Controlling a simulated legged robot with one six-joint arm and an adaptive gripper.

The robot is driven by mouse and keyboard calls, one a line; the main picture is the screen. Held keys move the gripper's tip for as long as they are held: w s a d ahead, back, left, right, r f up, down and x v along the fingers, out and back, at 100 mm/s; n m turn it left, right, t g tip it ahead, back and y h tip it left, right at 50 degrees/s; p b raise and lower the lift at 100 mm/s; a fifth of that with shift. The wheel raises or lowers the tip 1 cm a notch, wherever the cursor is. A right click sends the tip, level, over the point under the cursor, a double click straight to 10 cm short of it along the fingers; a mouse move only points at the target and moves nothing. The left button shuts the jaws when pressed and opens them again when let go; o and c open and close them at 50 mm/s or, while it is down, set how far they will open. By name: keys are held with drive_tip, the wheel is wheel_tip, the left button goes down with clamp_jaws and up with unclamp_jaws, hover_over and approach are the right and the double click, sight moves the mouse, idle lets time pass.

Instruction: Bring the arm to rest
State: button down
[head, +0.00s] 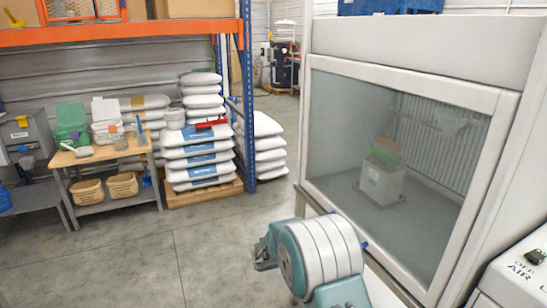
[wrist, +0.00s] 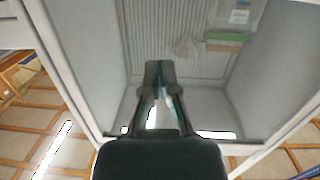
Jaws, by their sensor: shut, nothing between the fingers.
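My gripper (wrist: 158,72) shows in the wrist view, its two dark fingers closed together at the tips with nothing between them. Behind it is the inside of a white cabinet with a ribbed back wall (wrist: 170,40). My arm (head: 325,250), teal with white bands, is at the bottom of the head view, in front of the cabinet. The gripper itself cannot be made out there.
The cabinet (head: 406,68) has a clear front pane; behind it stands a pale box with a green top (head: 382,182). At left are a wooden bench (head: 103,153) and stacked white sacks (head: 200,160) beside a blue rack post (head: 247,100). Grey floor (head: 130,255) lies open at front left.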

drive_tip(key=s+d+r+n+g+y, duration=0.1)
drive_tip(key=s+r+n+g+y, duration=0.15)
drive_tip(key=s+r, duration=0.4)
drive_tip(key=s+d+r+n+g+y, duration=0.2)
drive_tip(key=s+r+y, duration=0.2)
drive_tip(key=s, duration=0.6)
drive_tip(key=s+a+r+n+t+y, duration=0.1)
drive_tip(key=s+a+n+y, duration=0.3)
drive_tip(key=s, duration=0.5)
drive_tip(key=s+a+r+n+t+y, duration=0.2)
drive_tip(key=s+a+n+t+y, duration=0.2)
drive_tip(key=s, duration=0.5)
drive_tip(key=shift+a+n+y, duration=0.3)
drive_tip(key=shift+n+y, duration=0.35)
drive_tip(key=shift+y, duration=0.1)
